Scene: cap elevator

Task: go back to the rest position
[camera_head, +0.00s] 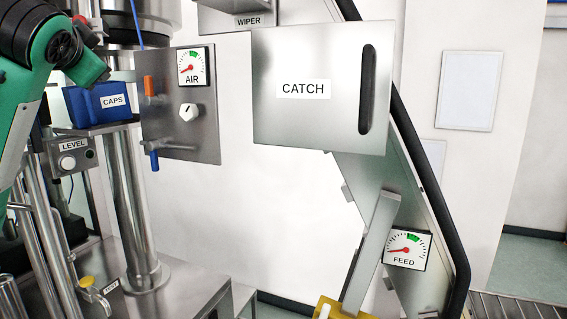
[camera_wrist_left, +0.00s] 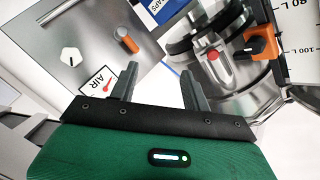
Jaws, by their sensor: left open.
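My left gripper (camera_wrist_left: 160,82) shows in the left wrist view, with its two dark fingers apart and nothing between them. Beyond the fingers are the steel AIR panel (camera_wrist_left: 88,28), seen upside down, and round steel machine parts. In the head view, my green and black left arm comes in at the upper left; I cannot make out its fingers there. My right gripper is in neither view.
The AIR panel (camera_head: 203,125), blue CAPS box (camera_head: 85,108) and LEVEL box (camera_head: 80,162) stand close to my left arm. The CATCH plate (camera_head: 287,60) and sloping FEED chute (camera_head: 425,285) are at centre right.

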